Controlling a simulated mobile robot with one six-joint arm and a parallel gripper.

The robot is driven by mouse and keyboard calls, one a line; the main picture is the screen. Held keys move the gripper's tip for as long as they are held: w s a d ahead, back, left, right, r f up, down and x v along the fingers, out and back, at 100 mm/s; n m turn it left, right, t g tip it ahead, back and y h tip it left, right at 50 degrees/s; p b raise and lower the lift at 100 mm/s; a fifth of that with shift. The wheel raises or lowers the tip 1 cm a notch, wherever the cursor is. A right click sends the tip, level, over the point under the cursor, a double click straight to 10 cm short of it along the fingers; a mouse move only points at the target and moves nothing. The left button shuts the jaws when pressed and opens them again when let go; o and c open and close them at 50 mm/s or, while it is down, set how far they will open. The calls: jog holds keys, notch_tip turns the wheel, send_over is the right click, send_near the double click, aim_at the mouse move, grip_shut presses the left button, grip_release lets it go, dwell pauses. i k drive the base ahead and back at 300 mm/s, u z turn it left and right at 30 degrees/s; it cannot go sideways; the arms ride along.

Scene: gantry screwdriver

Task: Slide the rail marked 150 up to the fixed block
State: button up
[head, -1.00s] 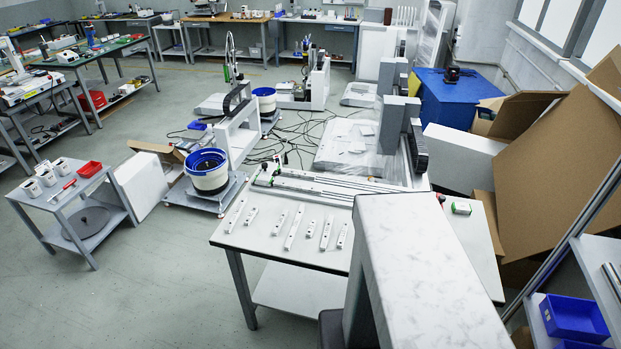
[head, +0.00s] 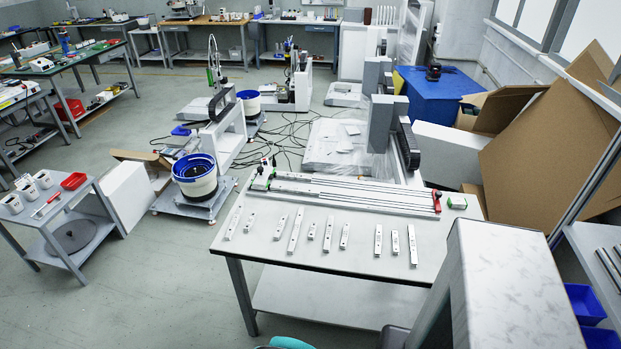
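Several short pale rails lie apart on the near half of the grey table (head: 335,256). They include a left one (head: 233,223), a longer middle one (head: 295,230) and a right group ending in a rail (head: 412,245). Their markings are too small to read, so I cannot tell which is marked 150. Long parallel rails (head: 350,194) run across the table behind them, with green-and-black parts (head: 263,175) at the left end and a red part (head: 437,201) at the right end. I cannot tell which part is the fixed block. My gripper is not in view.
A small green-and-white box (head: 457,202) sits on the table's right side. A grey gantry (head: 383,125) stands behind. A feeder with a blue bowl (head: 195,172) and a small cart (head: 78,205) stand left. Cardboard (head: 555,145) leans right. The floor at front left is clear.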

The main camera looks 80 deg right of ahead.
aim_at(279, 176)
jog(key=u, duration=0.55)
jog(key=k, duration=0.15)
jog(key=z, duration=2.95)
jog(key=k, duration=0.6)
jog(key=u, duration=0.15)
jog(key=i, duration=0.5)
jog(key=z, duration=0.05)
